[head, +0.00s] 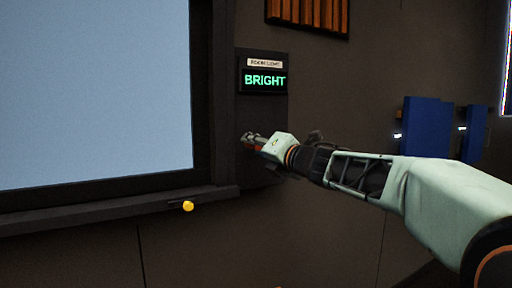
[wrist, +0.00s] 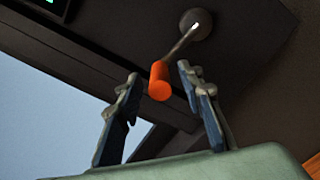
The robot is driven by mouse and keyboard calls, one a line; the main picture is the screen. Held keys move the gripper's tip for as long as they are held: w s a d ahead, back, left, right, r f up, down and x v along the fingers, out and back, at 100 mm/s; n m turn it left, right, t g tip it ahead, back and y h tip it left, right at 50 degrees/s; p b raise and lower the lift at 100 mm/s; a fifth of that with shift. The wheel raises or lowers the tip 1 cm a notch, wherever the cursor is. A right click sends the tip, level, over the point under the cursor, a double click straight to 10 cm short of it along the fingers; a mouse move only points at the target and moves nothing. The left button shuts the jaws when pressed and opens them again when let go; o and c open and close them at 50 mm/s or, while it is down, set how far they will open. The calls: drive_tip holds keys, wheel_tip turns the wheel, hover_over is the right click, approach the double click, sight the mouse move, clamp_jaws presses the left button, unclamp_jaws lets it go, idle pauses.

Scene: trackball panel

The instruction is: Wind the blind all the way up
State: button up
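A crank shows in the wrist view: a round grey hub (wrist: 196,24), a thin metal arm (wrist: 180,44) and an orange handle (wrist: 159,82). My gripper (wrist: 158,76) is open, with one finger on each side of the orange handle and a visible gap on both sides. In the head view my gripper (head: 253,139) is at the dark wall panel (head: 262,110) and mostly hides the crank. The window pane (head: 95,95) is an even light blue; I cannot make out a separate blind on it. The panel's display (head: 264,81) reads BRIGHT in green.
A dark sill (head: 110,208) runs under the window, with a yellow knob (head: 188,206) at its front. Blue boxes (head: 427,127) are on the wall at the right. A slatted wooden piece (head: 308,14) hangs above the panel. The wall below the sill is bare.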

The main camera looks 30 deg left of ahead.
drive_tip(key=v, duration=1.2)
